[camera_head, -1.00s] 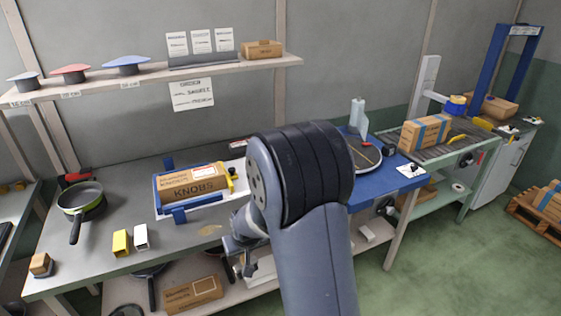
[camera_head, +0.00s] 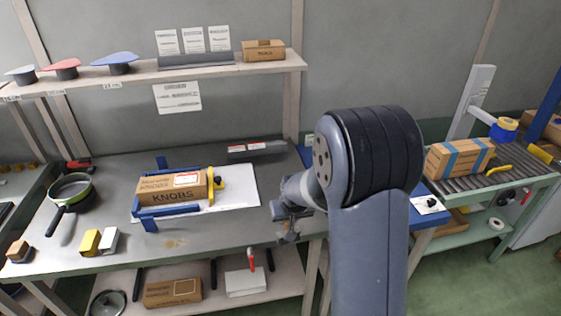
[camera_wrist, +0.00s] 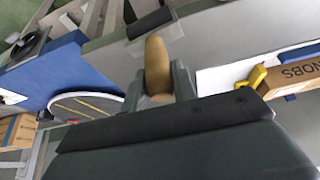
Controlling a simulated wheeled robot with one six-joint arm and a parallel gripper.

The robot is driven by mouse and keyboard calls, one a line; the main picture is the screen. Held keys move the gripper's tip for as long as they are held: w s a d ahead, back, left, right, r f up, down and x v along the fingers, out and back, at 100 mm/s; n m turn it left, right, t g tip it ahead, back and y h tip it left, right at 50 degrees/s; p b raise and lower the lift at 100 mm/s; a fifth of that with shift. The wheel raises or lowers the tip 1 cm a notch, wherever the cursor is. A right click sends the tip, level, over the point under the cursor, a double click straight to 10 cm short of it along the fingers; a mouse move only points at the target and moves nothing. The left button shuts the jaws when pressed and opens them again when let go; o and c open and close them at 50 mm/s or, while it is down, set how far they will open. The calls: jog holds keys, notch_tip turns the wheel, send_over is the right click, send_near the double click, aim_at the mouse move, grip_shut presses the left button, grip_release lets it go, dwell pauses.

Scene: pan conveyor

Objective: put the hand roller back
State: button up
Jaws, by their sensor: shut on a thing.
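The hand roller shows in the wrist view, its tan handle (camera_wrist: 157,68) between the two fingers of my gripper (camera_wrist: 160,82) and a dark roller part (camera_wrist: 150,22) beyond it. My gripper is shut on the handle. In the head view my gripper (camera_head: 288,218) hangs near the front edge of the grey workbench (camera_head: 245,225), left of the blue table section. The roller is too small to make out clearly there. I cannot tell which spot is the roller's own place.
A KNOBS carton (camera_head: 172,188) lies in a blue fixture on the bench, with a yellow clamp (camera_head: 211,186) at its right. A taped carton (camera_head: 458,158) stands on the conveyor at right. The bench front middle is clear.

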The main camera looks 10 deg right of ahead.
jog(key=w+r+m, duration=0.1)
jog(key=w+r, duration=0.7)
jog(key=w, duration=0.3)
jog(key=shift+w+r+m+h, duration=0.2)
jog(key=shift+w+m+h, duration=0.05)
jog(key=shift+m+h, duration=0.15)
